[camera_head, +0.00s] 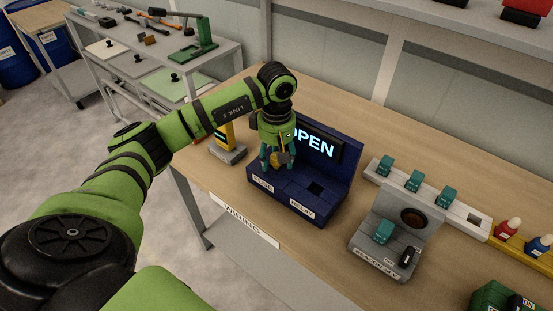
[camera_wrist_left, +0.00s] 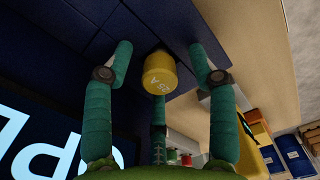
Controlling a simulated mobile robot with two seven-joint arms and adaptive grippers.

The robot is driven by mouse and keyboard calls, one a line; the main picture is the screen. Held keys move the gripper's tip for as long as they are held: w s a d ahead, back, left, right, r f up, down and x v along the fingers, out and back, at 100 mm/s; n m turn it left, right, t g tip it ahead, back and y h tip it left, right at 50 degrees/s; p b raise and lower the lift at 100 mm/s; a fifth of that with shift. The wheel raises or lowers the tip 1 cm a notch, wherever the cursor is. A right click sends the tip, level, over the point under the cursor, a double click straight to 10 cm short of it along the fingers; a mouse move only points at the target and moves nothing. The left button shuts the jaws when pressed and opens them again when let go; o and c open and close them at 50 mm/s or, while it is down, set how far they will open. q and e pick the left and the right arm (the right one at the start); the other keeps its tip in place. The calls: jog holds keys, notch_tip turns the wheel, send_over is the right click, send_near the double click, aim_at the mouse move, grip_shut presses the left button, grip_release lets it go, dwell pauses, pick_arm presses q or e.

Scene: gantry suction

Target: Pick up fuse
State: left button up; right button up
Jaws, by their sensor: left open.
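In the head view only a bit of yellow (camera_head: 283,157) shows between the fingers. My left gripper (camera_head: 277,163) points down over the FUSE side of the blue housing (camera_head: 338,182). It is open, its green fingers (camera_wrist_left: 160,58) spread around the fuse with gaps at both sides. The fuse's lower end and its seat are hidden. My right gripper is not in view.
The housing has a lit OPEN display (camera_head: 313,142) and a square hole at RELAY. A yellow device (camera_head: 225,140) stands left of it. Bare tabletop lies behind.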

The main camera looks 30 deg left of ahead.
pick_arm(q)
grip_shut()
dwell(0.3)
